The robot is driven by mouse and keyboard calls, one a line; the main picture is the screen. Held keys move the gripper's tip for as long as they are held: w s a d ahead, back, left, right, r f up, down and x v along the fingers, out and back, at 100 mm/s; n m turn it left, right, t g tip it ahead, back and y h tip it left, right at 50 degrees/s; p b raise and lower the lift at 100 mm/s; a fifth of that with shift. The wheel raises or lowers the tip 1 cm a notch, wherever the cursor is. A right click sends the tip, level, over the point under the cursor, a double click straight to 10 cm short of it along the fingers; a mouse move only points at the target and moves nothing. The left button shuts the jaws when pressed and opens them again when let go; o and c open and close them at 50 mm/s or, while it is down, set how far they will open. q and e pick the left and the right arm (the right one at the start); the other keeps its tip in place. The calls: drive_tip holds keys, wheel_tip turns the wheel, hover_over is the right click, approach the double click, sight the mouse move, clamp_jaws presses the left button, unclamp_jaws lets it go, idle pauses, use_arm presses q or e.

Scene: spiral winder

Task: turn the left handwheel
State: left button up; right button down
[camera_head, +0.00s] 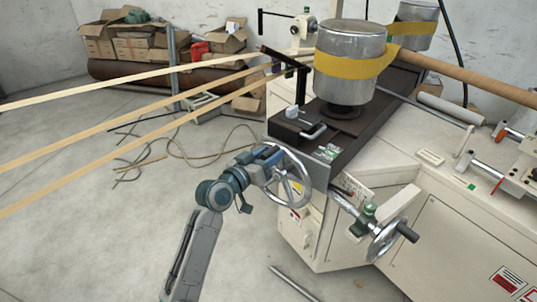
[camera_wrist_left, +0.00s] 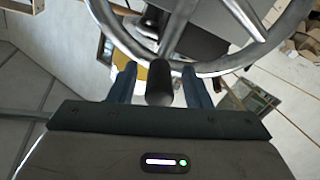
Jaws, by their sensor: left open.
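The left handwheel (camera_head: 307,181) is a silver spoked wheel on the front left of the cream machine. In the left wrist view, its metal rim and spokes (camera_wrist_left: 240,58) cross the top of the picture. A dark handle (camera_wrist_left: 159,82) sticks out from the rim. My left gripper (camera_head: 270,157) is at the upper left side of this wheel. Its blue fingers (camera_wrist_left: 159,88) are open, one on each side of the handle, with visible gaps. In the head view the gripper hides the handle. My right gripper is not in view.
A second handwheel (camera_head: 385,241) with a dark handle sits lower right on the machine. A metal drum with a yellow band (camera_head: 352,68) stands above. Tan strips (camera_head: 130,133) run to the left. A metal bar (camera_head: 293,284) lies below.

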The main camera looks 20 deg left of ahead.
use_arm(q)
clamp_jaws()
drive_tip(key=shift+a, duration=0.1)
